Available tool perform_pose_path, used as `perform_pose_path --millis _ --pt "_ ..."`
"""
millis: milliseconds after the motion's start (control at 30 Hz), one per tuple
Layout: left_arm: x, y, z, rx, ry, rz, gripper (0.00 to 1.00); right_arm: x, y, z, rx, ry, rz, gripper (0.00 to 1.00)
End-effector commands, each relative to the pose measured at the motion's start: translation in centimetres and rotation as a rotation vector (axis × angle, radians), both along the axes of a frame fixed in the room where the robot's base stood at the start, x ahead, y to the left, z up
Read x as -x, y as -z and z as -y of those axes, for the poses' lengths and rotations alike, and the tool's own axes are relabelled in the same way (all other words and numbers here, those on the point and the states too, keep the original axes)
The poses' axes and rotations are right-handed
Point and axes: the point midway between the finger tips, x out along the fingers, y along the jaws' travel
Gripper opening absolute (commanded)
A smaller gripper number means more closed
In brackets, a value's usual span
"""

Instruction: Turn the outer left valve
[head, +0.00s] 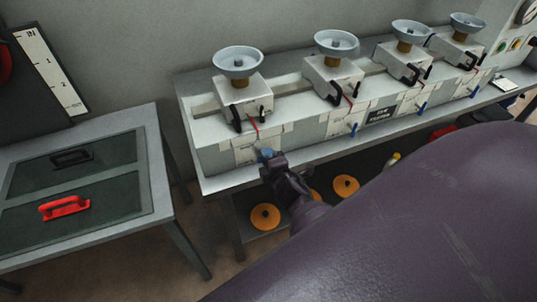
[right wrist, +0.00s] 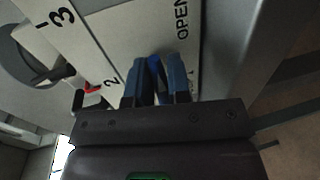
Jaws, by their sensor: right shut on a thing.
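The outer left valve has a blue handle at the front of the leftmost unit (head: 240,95). In the head view it is mostly hidden by my right gripper (head: 268,156). In the right wrist view the blue handle (right wrist: 155,66) shows between the two fingers of my right gripper (right wrist: 156,82), which is shut on it. The panel (right wrist: 125,30) beside it carries the numbers 2 and 3 and the word OPEN. How far the valve is turned is hard to tell. My left gripper is not in view.
Further right along the bench (head: 215,182) are other units with blue valve handles (head: 353,129). Orange discs (head: 265,217) lie on the shelf below. A table (head: 110,225) with a red handle (head: 64,207) stands at left. My purple arm covers the lower right.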

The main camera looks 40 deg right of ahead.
Motion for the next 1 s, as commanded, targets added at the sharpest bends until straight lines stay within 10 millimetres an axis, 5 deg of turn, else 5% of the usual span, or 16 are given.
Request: perform_pose_path --millis 33,67,200,633,1000 --pt "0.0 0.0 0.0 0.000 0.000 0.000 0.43 0.0 0.0 0.0 -0.003 0.000 0.002 0.00" --pt "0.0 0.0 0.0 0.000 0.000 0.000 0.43 0.0 0.0 0.0 -0.003 0.000 0.002 0.19" --pt "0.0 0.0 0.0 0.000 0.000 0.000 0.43 0.0 0.0 0.0 -0.002 -0.001 0.001 0.41" --pt "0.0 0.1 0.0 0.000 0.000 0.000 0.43 0.8 -0.1 -0.2 0.000 0.000 0.001 0.42" --pt "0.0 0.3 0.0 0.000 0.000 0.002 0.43 6.4 -1.2 -1.5 -0.001 0.001 -0.001 0.42"
